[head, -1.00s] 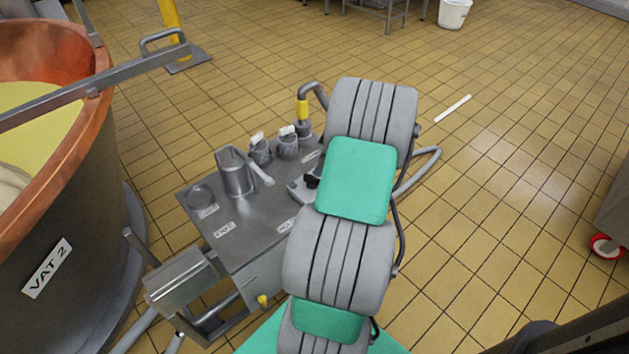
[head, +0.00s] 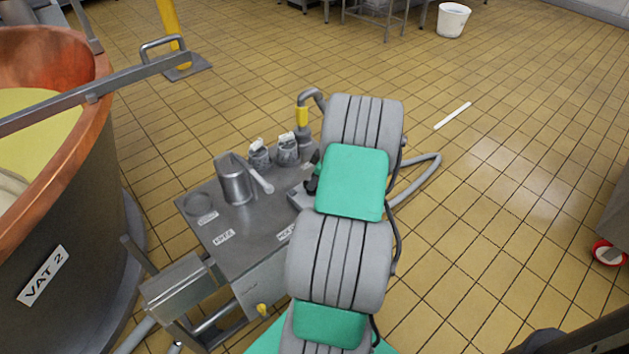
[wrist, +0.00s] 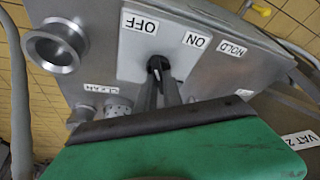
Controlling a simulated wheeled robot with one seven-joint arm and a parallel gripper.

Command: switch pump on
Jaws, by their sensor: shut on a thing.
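In the wrist view, a pale switch plate (wrist: 122,62) carries an OFF label (wrist: 138,22) and an ON label (wrist: 195,40), both upside down. The black pump switch (wrist: 154,62) stands on the plate below these labels. My gripper (wrist: 163,82) is shut on it, with its two dark fingers close together at the switch. I cannot tell from the picture which label the switch is turned to. In the head view, my grey and green arm covers most of my gripper and the switch.
Copper vat 2 (head: 75,210) stands close on the left. Tiled floor beyond and right is mostly clear.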

